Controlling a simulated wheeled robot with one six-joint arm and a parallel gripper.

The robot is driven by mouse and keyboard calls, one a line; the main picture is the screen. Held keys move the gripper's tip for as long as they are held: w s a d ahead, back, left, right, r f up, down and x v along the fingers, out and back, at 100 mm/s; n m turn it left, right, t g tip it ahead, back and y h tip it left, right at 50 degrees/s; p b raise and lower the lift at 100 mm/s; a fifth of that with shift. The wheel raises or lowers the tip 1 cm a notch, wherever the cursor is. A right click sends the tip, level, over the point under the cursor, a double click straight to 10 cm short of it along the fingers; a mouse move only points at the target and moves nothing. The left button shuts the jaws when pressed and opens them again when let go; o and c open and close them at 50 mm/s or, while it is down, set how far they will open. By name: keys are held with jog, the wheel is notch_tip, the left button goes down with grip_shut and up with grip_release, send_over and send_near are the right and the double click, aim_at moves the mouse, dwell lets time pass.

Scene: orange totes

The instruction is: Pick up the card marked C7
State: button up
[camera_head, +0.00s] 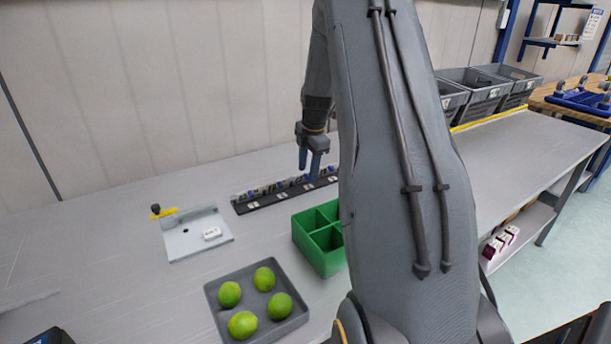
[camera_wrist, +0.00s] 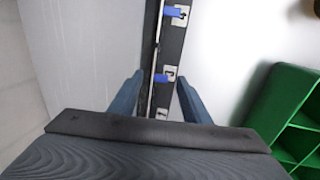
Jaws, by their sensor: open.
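A long black rack (camera_head: 262,203) lies along the back of the table, holding a row of small dark and blue parts. White labels show along it, but I cannot read C7 on any. In the wrist view the rack (camera_wrist: 172,45) runs away between my fingertips, with blue pieces (camera_wrist: 169,76) beside white labels. My gripper (camera_head: 309,168) is open and empty, above the rack's right half; its two fingers straddle the rack line in the wrist view (camera_wrist: 157,92). A small white block (camera_head: 211,234) with unreadable dark marking sits on a pale fixture. The rack's right end is hidden behind my arm.
A green divided box (camera_head: 306,246) stands just in front of the rack. A grey tray (camera_head: 215,305) with several green limes is nearer. The pale fixture (camera_head: 186,244) with a yellow clamp (camera_head: 165,212) is at left. Grey bins (camera_head: 487,98) stand at back right.

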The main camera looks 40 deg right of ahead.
jog(key=shift+w+f, duration=0.1)
jog(key=shift+f, duration=0.4)
grip_shut()
